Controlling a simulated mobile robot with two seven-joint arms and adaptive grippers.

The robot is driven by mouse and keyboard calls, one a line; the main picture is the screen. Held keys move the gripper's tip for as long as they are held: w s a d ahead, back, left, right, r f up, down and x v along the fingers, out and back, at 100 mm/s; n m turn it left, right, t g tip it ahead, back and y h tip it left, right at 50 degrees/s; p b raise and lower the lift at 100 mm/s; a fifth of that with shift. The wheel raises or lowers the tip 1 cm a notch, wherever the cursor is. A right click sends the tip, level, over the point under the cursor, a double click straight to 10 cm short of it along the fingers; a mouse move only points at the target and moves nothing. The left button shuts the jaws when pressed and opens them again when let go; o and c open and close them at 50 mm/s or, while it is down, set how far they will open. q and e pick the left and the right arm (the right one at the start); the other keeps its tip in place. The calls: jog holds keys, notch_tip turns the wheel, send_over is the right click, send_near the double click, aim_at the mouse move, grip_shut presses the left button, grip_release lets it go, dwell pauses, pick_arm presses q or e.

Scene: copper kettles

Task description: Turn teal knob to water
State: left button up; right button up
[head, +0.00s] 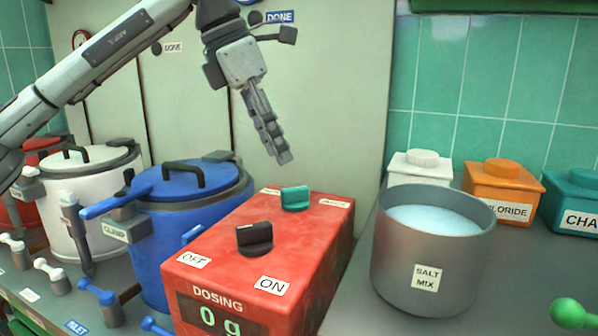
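The teal knob (295,198) sits on top of the red dosing box (318,228), toward its back edge, between two small white labels. The writing on those labels is too small to read. A black knob (254,238) sits nearer the front, between the OFF and ON labels. My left gripper (284,158) points down above the box, a little above and behind the teal knob and apart from it. Its fingers line up in this view, so their opening does not show. Nothing is seen held. My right gripper is not in view.
A grey SALT MIX pot (428,262) with white contents stands right of the box. Blue (180,230) and white (95,205) lidded kettles stand left. An orange jar (502,190) stands behind the pot. The box's display (222,318) reads 0 g.

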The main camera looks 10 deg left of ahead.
aim_at(294, 188)
pick_arm(q)
jog(key=x, duration=0.7)
jog(key=shift+f, duration=0.25)
grip_shut()
